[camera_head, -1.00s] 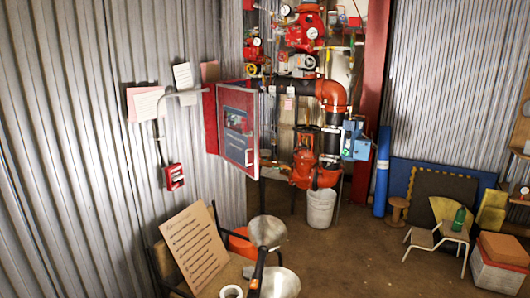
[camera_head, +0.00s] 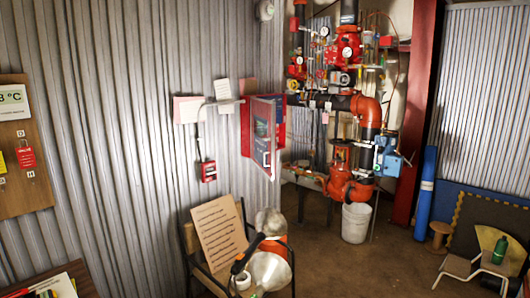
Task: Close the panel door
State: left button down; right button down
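The panel door (camera_head: 264,136) is on a red wall cabinet, left of the pipework. It has a pale frame, a dark window-like face and a small handle low on its right side. The door stands open, swung out from the red cabinet body (camera_head: 246,127) at an angle to the wall. The cabinet's inside is mostly hidden behind it. Neither of my grippers is in view.
A white bucket (camera_head: 356,222) sits under the red pipes (camera_head: 345,185). Brown floor shows right of the chair.

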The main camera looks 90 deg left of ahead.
aim_at(263, 153)
jog(key=i+u, duration=0.7)
jog(key=i+l+u, duration=0.15)
jog(key=i+u, duration=0.25)
jog(key=k, duration=0.1)
